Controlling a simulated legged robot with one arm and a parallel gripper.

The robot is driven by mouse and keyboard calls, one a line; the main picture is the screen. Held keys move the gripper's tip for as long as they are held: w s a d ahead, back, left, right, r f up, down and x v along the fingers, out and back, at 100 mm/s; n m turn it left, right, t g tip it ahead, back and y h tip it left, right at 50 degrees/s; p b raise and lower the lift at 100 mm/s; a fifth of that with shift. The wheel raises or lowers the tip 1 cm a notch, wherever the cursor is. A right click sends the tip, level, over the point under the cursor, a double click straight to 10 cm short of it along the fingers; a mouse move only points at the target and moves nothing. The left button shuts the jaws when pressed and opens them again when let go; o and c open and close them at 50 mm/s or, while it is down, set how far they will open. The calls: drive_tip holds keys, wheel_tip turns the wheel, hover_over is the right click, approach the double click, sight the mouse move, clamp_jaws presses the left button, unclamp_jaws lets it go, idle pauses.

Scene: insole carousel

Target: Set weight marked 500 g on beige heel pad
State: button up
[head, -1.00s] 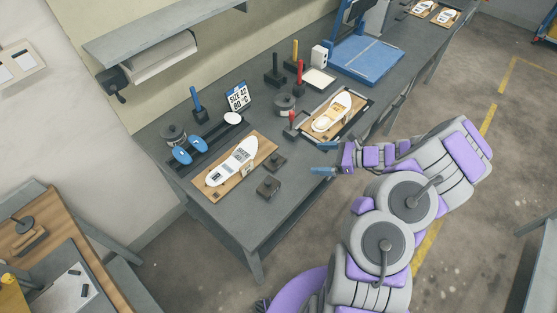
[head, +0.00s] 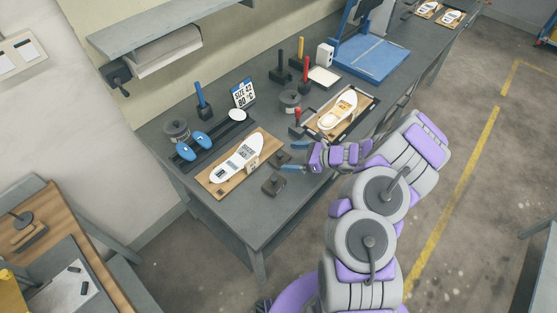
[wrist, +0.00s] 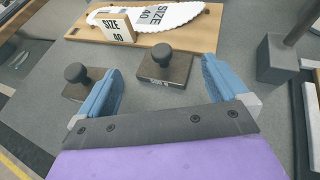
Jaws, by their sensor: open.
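Two dark square weights with round knobs stand on the grey bench. One weight (wrist: 165,68) lies ahead between my open fingers in the wrist view; its front label seems to read 500 g, but it is small. The other weight (wrist: 86,82) stands to its left, beside my left finger, with its marking unreadable. In the head view they are the far weight (head: 278,159) and near weight (head: 273,184). My gripper (head: 292,156) is open and empty, with blue fingers. A pale insole (head: 338,110) with a beige-yellow patch lies in the right-hand tray; I cannot tell whether that patch is the heel pad.
A red-handled tool (head: 297,123) stands by the tray. The bench's front corner (head: 255,228) is clear.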

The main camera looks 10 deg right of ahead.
sight(284, 159)
drive_tip(key=x, duration=0.1)
drive_tip(key=b+x, duration=0.1)
drive_tip(key=x, duration=0.1)
drive_tip(key=shift+w+f, duration=0.4)
drive_tip(key=shift+f, duration=0.05)
drive_tip(key=shift+w+a, duration=0.15)
drive_tip(key=shift+a, duration=0.15)
drive_tip(key=shift+a, duration=0.1)
drive_tip(key=shift+c, duration=0.2)
drive_tip(key=c, duration=0.3)
drive_tip(key=shift+r, duration=0.1)
drive_tip(key=c, duration=0.9)
